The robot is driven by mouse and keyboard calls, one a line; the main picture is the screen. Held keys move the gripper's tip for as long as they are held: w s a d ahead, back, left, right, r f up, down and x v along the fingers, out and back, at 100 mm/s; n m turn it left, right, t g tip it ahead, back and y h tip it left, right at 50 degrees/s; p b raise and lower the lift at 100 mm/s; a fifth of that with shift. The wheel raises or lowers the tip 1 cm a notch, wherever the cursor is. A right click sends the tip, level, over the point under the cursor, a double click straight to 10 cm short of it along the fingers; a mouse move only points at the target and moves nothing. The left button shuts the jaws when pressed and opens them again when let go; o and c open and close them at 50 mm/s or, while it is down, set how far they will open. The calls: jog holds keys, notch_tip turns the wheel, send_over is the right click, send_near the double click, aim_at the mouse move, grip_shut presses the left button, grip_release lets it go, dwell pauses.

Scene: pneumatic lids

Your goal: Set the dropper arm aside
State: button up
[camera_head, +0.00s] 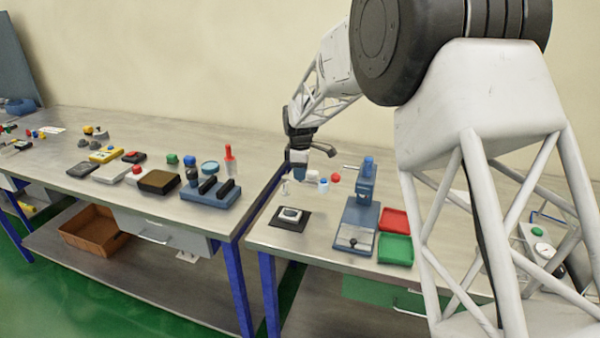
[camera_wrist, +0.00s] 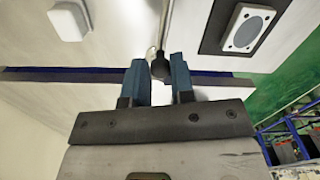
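My gripper (camera_head: 299,171) points down over the back left part of the right-hand bench. In the wrist view its two blue fingers (camera_wrist: 160,75) stand a small gap apart. A dark rounded knob (camera_wrist: 159,67) fills the gap between the fingertips, and a thin pale rod runs from it toward the top of the picture. I take this to be the dropper arm; its far end is out of the wrist view. A small translucent piece (camera_head: 285,188) stands just below and left of my gripper in the head view.
A white square device (camera_head: 290,214) sits on a dark mat in front of my gripper. To the right stand a blue press-like stand (camera_head: 358,215), a red tray (camera_head: 394,220) and a green tray (camera_head: 395,249). A blue rack (camera_head: 211,195) is on the left bench, across a gap.

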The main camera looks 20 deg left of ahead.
jog(key=o, duration=0.4)
jog(key=shift+r, duration=0.1)
jog(key=shift+r, duration=3.85)
